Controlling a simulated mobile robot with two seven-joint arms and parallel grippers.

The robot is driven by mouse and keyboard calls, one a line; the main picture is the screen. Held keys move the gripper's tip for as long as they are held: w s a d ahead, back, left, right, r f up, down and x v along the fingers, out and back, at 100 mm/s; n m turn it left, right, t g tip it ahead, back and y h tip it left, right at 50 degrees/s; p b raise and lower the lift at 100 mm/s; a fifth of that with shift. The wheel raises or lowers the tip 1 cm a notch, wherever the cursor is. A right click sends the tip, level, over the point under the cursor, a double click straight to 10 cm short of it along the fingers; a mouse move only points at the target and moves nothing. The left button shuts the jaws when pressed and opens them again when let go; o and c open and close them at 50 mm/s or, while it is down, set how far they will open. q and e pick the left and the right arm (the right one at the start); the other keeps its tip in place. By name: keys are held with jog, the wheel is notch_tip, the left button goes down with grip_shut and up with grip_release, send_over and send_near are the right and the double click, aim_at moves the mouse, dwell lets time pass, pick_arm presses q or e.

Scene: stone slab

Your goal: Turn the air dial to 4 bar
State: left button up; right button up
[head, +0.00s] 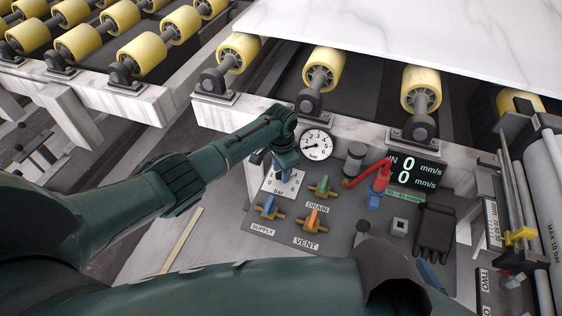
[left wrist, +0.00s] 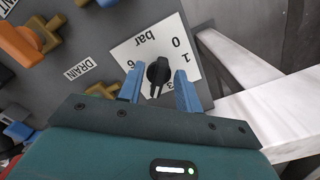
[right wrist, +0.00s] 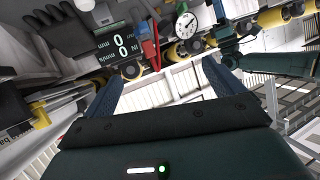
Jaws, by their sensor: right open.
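The air dial is a black knob (left wrist: 158,72) on a white plate marked in bar, seen in the left wrist view. In the head view its plate (head: 291,188) is partly hidden by my left gripper (head: 281,166). My left gripper (left wrist: 159,88) has its blue fingers on either side of the knob, with gaps visible. Which number the knob points to is unclear. The round bar gauge (head: 317,145) stands just behind the dial, its needle toward the low end at lower left. My right gripper (right wrist: 162,88) is open and empty, away from the panel.
Green drain (head: 323,187), blue supply (head: 268,208) and orange vent (head: 312,221) valves sit close to the dial. A red lever (head: 368,174), a speed display (head: 416,171) and a black glove (head: 434,231) lie right. Yellow rollers and a marble slab (head: 430,38) are behind.

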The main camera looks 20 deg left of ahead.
pick_arm(q)
notch_tip(320, 180, up, 13)
jog(key=p, duration=0.3)
dwell(0.5)
